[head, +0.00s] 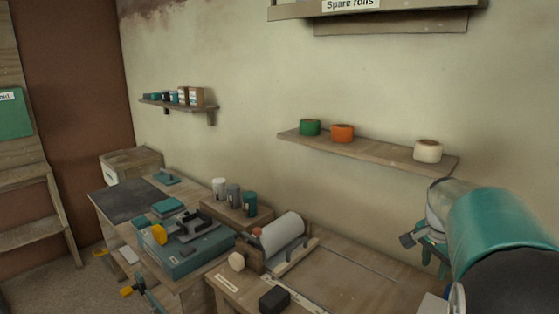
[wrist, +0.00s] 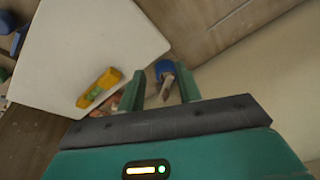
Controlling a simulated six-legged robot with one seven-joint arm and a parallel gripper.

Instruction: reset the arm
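My arm (head: 500,225) reaches in from the right edge of the head view. My gripper (head: 432,250) shows there only in part, below the wrist and above the right end of the bench. In the wrist view, the two teal fingers of my gripper (wrist: 162,88) stand apart with nothing clasped between them. A blue item (wrist: 165,69) and a pale brown piece (wrist: 167,90) show in the gap, apparently beyond the fingertips. A yellow tool (wrist: 98,88) lies on a white board (wrist: 90,45) to the left of the fingers.
A wall shelf (head: 365,151) near my arm holds a green roll (head: 310,127), an orange roll (head: 342,133) and a cream roll (head: 428,150). The bench (head: 345,280) below carries a white paper roll (head: 282,234) and a teal case (head: 188,250). Its middle right is fairly clear.

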